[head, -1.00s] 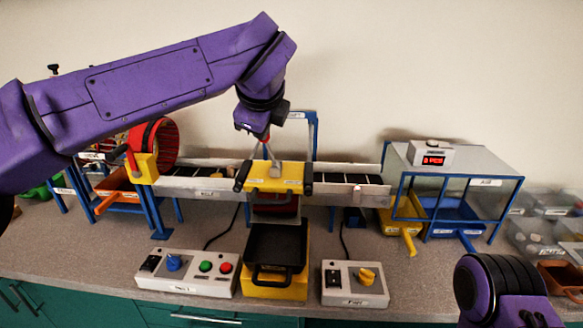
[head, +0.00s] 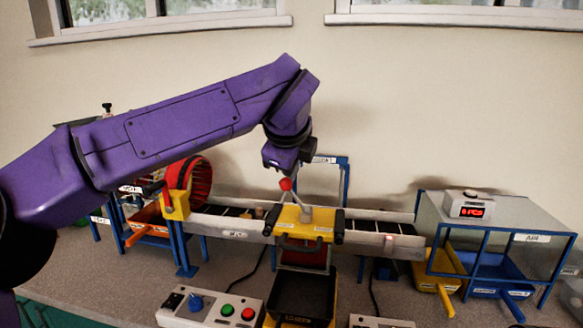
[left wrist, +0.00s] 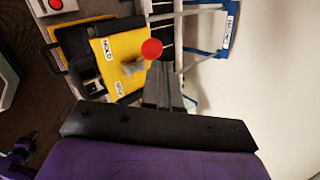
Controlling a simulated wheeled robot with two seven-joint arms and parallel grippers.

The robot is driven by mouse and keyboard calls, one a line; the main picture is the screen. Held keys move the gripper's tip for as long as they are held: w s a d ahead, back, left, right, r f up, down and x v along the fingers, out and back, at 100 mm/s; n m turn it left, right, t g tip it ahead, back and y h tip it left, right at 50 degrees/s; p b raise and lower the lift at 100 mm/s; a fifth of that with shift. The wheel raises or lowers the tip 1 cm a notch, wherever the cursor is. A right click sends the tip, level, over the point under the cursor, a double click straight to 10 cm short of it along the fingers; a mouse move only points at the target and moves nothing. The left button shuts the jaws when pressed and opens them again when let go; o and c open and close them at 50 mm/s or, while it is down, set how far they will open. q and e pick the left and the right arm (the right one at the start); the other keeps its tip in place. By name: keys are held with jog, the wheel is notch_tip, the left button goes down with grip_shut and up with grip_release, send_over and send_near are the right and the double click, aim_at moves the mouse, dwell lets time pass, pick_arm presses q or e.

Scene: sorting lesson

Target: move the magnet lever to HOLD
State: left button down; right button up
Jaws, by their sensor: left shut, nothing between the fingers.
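The magnet lever has a red ball knob (head: 286,184) on a short grey stem. It rises from a yellow housing (head: 291,226) over the conveyor. In the left wrist view the knob (left wrist: 151,49) stands up toward the camera, and the housing (left wrist: 135,45) bears a HOLD label (left wrist: 106,47) and a second label (left wrist: 119,87) that is hard to read. My left gripper (left wrist: 158,75) is shut and empty, its fingertips close beside the knob. I cannot tell if they touch it. In the head view my left gripper (head: 302,188) comes down from above.
A conveyor (head: 236,224) runs left and right behind the housing. A black tray (head: 305,292) sits below it. A control box (head: 210,308) stands front left. A blue-framed clear case (head: 510,240) stands at right, and a red drum (head: 200,180) at left.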

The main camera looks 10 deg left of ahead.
pick_arm(q)
jog(key=v, duration=1.4)
jog(key=shift+d+p, duration=0.3)
pick_arm(e)
jog(key=shift+s+r, duration=0.25)
jog(key=shift+s, duration=0.15)
pick_arm(q)
jog(key=shift+f, duration=0.15)
jog(key=shift+a, duration=0.1)
